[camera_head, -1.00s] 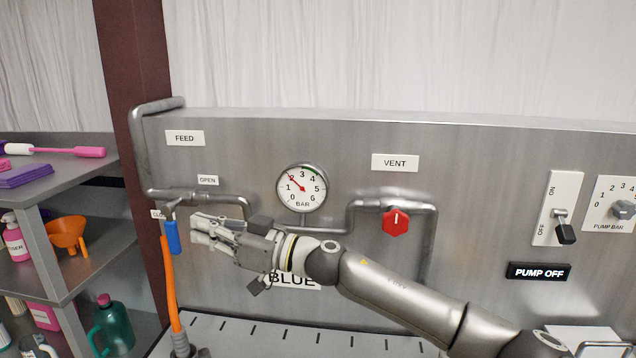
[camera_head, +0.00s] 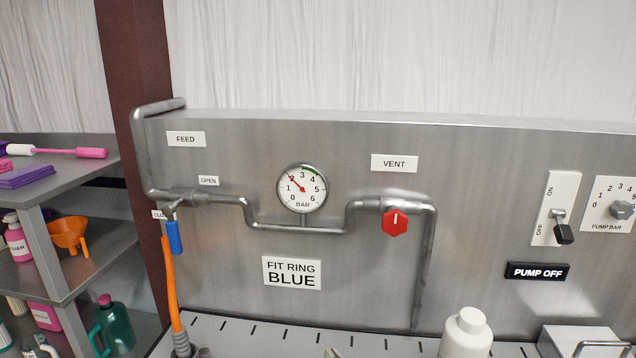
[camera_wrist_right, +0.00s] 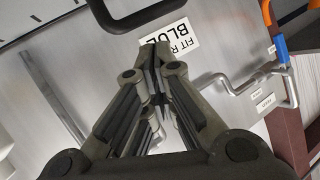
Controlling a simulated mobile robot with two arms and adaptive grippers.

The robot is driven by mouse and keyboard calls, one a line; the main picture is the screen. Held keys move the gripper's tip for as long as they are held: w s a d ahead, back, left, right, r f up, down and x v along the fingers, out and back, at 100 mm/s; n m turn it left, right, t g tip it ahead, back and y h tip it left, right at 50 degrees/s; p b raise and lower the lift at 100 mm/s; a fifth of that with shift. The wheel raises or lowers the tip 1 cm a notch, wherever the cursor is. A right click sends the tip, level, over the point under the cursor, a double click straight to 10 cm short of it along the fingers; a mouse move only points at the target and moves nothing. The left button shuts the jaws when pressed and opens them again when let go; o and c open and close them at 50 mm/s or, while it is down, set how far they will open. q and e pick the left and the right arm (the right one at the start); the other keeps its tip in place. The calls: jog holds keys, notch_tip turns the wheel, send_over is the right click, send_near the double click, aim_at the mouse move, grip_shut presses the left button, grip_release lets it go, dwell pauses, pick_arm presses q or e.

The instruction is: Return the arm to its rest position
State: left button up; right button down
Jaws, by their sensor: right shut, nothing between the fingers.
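My right gripper (camera_wrist_right: 155,62) shows in the right wrist view, with its fingers together and nothing between them. Past its fingertips is the "FIT RING BLUE" label (camera_wrist_right: 172,40) on the steel panel. The fingertips look apart from the panel, but the exact distance is unclear. In the head view the arm no longer covers the panel, and the same label (camera_head: 292,273) is fully readable. My left gripper is in neither view.
A white bottle (camera_head: 466,335) stands at the front. Shelves (camera_head: 75,265) are at left.

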jog(key=s+d+f+n+g+h, duration=0.1)
jog(key=s+d+f+g, duration=0.2)
jog(key=s+d+f, duration=0.5)
jog(key=s+d+f+g+h, duration=0.15)
jog(key=s+d+g, duration=0.25)
jog(key=s, duration=0.7)
jog(key=s+d+f+n+g+h, duration=0.1)
jog(key=s+d+f+g+h, duration=0.15)
jog(key=s+d+f, duration=0.55)
jog(key=s+a+f+g+b, duration=0.1)
jog(key=s+f+b, duration=0.15)
jog(key=f, duration=1.25)
jog(key=s+a+f+g+b, duration=0.1)
jog(key=f+b, duration=0.2)
jog(key=f, duration=1.1)
jog(key=s+d+f+b, duration=0.1)
jog(key=s+f+b, duration=0.1)
jog(key=s+f, duration=0.6)
jog(key=s+d+f+b, duration=0.1)
jog(key=s+f+b, duration=0.2)
jog(key=s+f, duration=0.5)
notch_tip(320, 180, down, 5)
jog(key=shift+s+d+g, duration=0.2)
jog(key=shift+d+g, duration=0.15)
